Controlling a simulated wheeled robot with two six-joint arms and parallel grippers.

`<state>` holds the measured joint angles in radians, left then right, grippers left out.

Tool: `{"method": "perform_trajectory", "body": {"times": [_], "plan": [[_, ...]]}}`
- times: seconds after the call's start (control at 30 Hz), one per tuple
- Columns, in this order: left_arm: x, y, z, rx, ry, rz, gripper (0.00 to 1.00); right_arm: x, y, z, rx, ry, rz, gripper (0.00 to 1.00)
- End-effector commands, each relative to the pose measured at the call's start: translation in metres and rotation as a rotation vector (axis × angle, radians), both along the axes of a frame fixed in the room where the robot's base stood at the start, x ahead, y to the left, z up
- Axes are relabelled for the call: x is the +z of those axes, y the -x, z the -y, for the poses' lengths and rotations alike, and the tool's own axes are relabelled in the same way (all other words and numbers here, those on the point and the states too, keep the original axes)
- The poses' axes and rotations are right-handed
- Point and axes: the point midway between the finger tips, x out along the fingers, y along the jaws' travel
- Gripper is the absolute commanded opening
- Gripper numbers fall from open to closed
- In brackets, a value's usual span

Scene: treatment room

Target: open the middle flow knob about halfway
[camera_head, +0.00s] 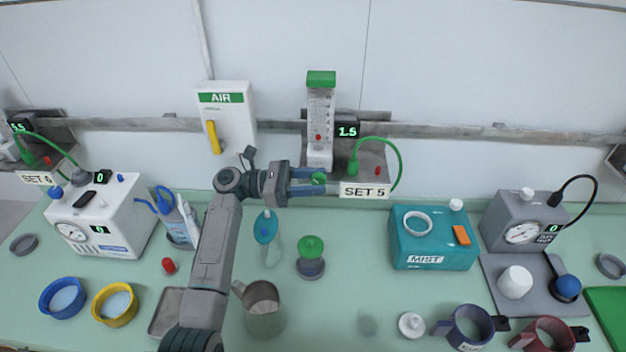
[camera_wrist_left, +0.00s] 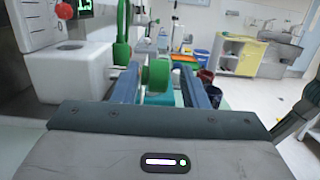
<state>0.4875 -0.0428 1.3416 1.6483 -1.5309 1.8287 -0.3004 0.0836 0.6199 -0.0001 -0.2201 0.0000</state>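The middle flow meter (camera_head: 320,125) is a clear scaled tube with a green cap and a small red ball low in it, on the back wall. Its display (camera_head: 347,131) reads 1.5 and the label (camera_head: 365,190) below reads SET 5. The green flow knob (camera_head: 319,178) is at the meter's foot; it also shows in the left wrist view (camera_wrist_left: 157,75). My left gripper (camera_head: 316,180) reaches in from the left with its blue fingers on either side of the knob. The fingers look open, with a small gap at one side. My right gripper is out of view.
A green hose (camera_head: 397,160) arcs close to the right of the knob. A teal MIST box (camera_head: 432,240) stands to the right.

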Motion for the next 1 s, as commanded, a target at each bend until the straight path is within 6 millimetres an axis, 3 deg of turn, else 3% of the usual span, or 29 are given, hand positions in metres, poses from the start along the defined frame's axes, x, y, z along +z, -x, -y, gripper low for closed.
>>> {"method": "perform_trajectory", "body": {"times": [0.23, 0.4, 1.0], "plan": [[0.008, 0.0, 0.0, 0.001, 0.001, 0.005, 0.4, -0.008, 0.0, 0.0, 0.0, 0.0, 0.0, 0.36], [0.033, 0.004, 0.0, 0.0, 0.0, 0.009, 0.4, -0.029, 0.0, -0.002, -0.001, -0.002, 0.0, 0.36], [0.044, 0.124, 0.005, 0.0, 0.002, 0.004, 0.4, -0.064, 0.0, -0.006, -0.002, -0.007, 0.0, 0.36]]}}
